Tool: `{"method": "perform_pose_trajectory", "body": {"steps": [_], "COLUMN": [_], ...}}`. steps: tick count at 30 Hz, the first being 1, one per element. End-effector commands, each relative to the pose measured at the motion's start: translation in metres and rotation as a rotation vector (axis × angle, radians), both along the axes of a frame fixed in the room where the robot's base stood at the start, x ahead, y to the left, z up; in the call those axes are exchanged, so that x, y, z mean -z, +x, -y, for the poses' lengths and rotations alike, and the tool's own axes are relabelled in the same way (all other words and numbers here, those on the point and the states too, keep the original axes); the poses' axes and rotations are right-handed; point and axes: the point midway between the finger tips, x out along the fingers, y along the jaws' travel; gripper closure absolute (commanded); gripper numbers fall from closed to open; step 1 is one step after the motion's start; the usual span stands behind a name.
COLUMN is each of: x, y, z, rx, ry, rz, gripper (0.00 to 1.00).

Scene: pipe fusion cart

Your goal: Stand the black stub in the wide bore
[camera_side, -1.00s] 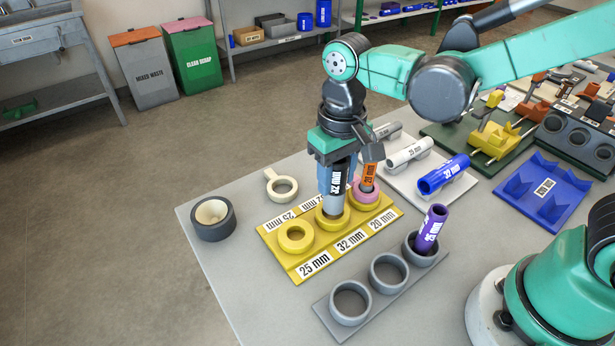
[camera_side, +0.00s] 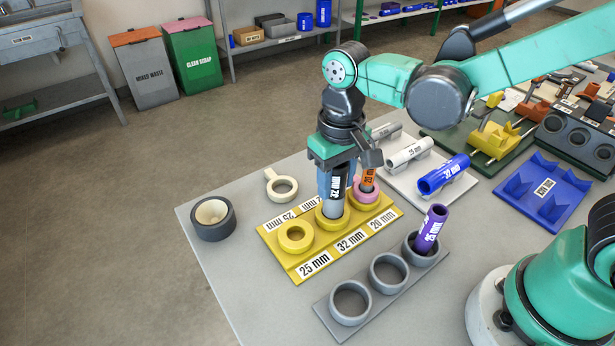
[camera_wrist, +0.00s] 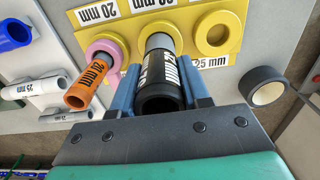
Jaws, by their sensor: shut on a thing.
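The black stub (camera_side: 338,184), with a white 32 mm label and a grey lower part, is upright in my gripper (camera_side: 333,187). The wrist view shows the blue fingers on both sides of the stub (camera_wrist: 161,92). The stub's grey end is at the wide bore, the middle yellow ring (camera_side: 332,222) marked 32 mm, and appears to be inside it. How deep it sits is hidden. The wrist view also shows this ring (camera_wrist: 162,30) around the grey end.
An orange 20 mm stub (camera_side: 368,179) stands in a pink ring (camera_side: 366,192) close to the right of my gripper. The 25 mm yellow ring (camera_side: 296,237) is empty. A purple stub (camera_side: 431,228) leans in a grey cup. A dark tape roll (camera_side: 213,219) lies left.

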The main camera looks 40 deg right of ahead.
Motion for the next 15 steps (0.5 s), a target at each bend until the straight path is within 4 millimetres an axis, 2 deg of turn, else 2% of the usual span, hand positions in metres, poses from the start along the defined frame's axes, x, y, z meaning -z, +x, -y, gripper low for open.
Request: {"method": "perform_pose_trajectory", "body": {"steps": [15], "x": [0.0105], "y": [0.0000], "z": [0.0000], "rx": [0.000], "ry": [0.000], "rz": [0.000], "gripper": [1.00]}}
